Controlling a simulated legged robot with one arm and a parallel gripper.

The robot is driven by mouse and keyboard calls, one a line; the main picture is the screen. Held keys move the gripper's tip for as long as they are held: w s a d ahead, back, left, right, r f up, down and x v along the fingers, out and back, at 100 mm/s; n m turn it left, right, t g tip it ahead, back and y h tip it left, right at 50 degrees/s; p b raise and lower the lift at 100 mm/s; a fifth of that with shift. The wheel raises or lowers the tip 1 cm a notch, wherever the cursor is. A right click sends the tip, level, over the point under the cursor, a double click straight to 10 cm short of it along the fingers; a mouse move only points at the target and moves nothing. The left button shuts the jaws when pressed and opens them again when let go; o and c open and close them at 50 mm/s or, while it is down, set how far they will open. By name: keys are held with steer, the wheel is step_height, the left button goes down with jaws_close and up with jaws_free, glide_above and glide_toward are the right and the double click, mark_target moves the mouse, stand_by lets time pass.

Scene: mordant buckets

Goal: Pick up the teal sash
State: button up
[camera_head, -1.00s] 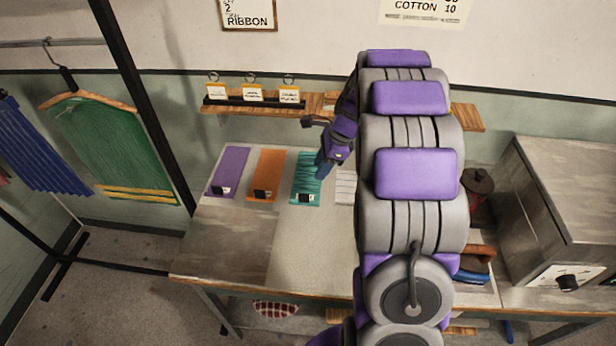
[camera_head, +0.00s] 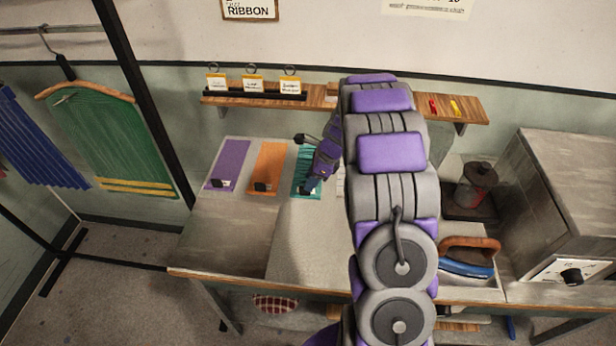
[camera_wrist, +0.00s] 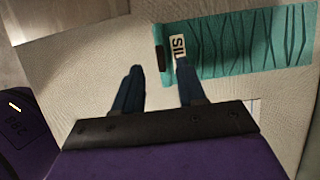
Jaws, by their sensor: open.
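The teal sash (camera_head: 304,160) lies flat on the table, with darker streaks and a small dark clip at its near end. My arm partly covers it in the head view. In the wrist view the teal sash (camera_wrist: 245,47) extends to the upper right, with its black clip (camera_wrist: 159,45) and a pale label at its left end. My gripper (camera_wrist: 158,68) is open and empty. Its right fingertip overlaps the label end in the picture, and its left fingertip is over bare pale table. In the head view my gripper (camera_head: 311,186) is low over the sash's near end; contact cannot be told.
A purple sash (camera_head: 231,162) and an orange sash (camera_head: 268,165) lie left of the teal one. A shelf (camera_head: 225,101) with tags is behind. An iron (camera_head: 468,258) and a grey box (camera_head: 570,195) stand at right. The table's front left is clear.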

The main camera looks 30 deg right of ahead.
steer(key=shift+b+x, duration=0.95)
steer(key=shift+x, duration=1.75)
steer(key=shift+w, duration=0.1)
steer(key=shift+d, duration=0.1)
jaws_close()
